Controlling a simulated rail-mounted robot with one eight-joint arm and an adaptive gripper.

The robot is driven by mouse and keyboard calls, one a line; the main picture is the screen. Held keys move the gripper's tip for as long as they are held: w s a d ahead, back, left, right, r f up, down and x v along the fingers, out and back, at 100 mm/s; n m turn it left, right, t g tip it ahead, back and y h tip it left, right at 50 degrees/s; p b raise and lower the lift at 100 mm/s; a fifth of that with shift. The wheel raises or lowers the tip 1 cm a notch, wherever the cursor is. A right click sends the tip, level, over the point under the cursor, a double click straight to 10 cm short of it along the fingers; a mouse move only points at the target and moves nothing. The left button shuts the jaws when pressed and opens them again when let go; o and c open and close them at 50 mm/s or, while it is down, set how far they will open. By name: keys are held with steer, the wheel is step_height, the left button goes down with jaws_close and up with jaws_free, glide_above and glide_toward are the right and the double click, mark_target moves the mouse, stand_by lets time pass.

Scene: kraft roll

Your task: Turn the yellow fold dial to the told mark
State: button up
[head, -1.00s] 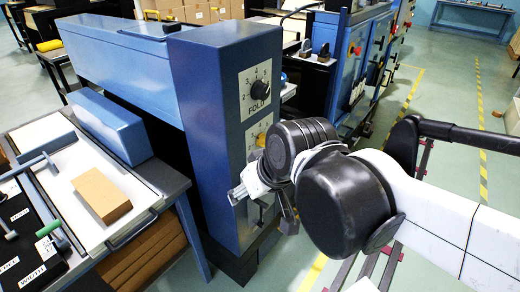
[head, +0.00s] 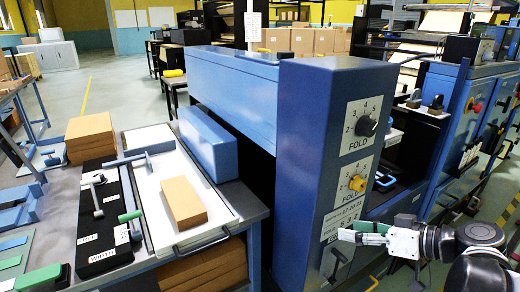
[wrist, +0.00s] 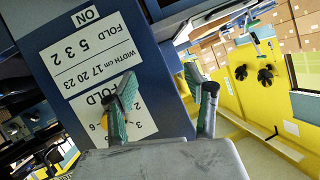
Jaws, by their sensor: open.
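The yellow fold dial (head: 357,184) sits on the lower white number plate (head: 353,202) on the front of the blue column, in the head view. Its pointer is too small to read. In the wrist view the dial (wrist: 96,128) shows only partly, behind a green-padded finger. My gripper (head: 363,233) is open and empty, below the dial in the head view. Its fingers also show in the wrist view (wrist: 166,100), apart from each other. One overlaps the plate there; I cannot tell whether it touches anything.
A black dial (head: 367,126) sits above the yellow one on a plate marked FOLD. A printed placard (wrist: 90,48) reads "FOLD 5 3 2" and "WIDTH cm 17 20 23". A black handle (head: 335,266) is low on the column. A table with a brown block (head: 183,203) stands left.

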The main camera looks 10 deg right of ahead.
mark_target(363, 188)
steer(key=s+d+r+t+h+b, duration=0.1)
steer(key=d+r+t, duration=0.15)
steer(key=d, duration=0.35)
steer(key=d+r+t, duration=0.1)
steer(key=d+t, duration=0.3)
steer(key=d, duration=0.3)
steer(key=x, duration=0.4)
steer(key=b+x, duration=0.1)
steer(key=x, duration=0.4)
steer(key=b+x, duration=0.1)
steer(key=x, duration=0.4)
steer(key=shift+s+a+f, duration=0.1)
steer(key=shift+a+f, duration=0.1)
steer(key=shift+f, duration=0.15)
steer(key=c, duration=1.1)
